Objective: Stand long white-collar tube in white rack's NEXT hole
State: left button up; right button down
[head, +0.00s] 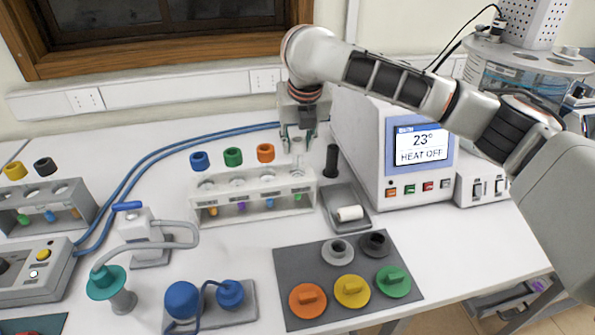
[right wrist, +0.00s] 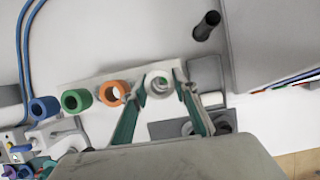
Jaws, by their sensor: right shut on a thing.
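The white rack (head: 253,196) stands mid-table. Blue-, green- and orange-collared tubes (head: 265,153) stand along its back row, and colored pieces show in its front openings. My right gripper (head: 298,140) is above the rack's right end, just right of the orange collar. It is shut on the white-collar tube (right wrist: 160,84), whose round pale top shows between the fingers in the right wrist view (right wrist: 161,92). The tube looks roughly upright. Whether its lower end is inside a hole cannot be told. My left gripper is not in view.
A black cylinder (head: 331,161) and a grey tray (head: 361,221) with a white roll are right of the rack. The heater box (head: 373,150) is close on the right. A dark mat (head: 287,262) with colored discs lies in front; blue hoses (head: 150,161) run behind left.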

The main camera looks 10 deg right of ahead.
jog(key=shift+f, duration=0.65)
jog(key=c, duration=1.5)
grip_release()
jog(key=shift+r, duration=0.1)
jog(key=v, duration=1.1)
jog(key=shift+s+r, duration=0.15)
jog(key=shift+r, duration=0.25)
jog(key=shift+s+f, duration=0.1)
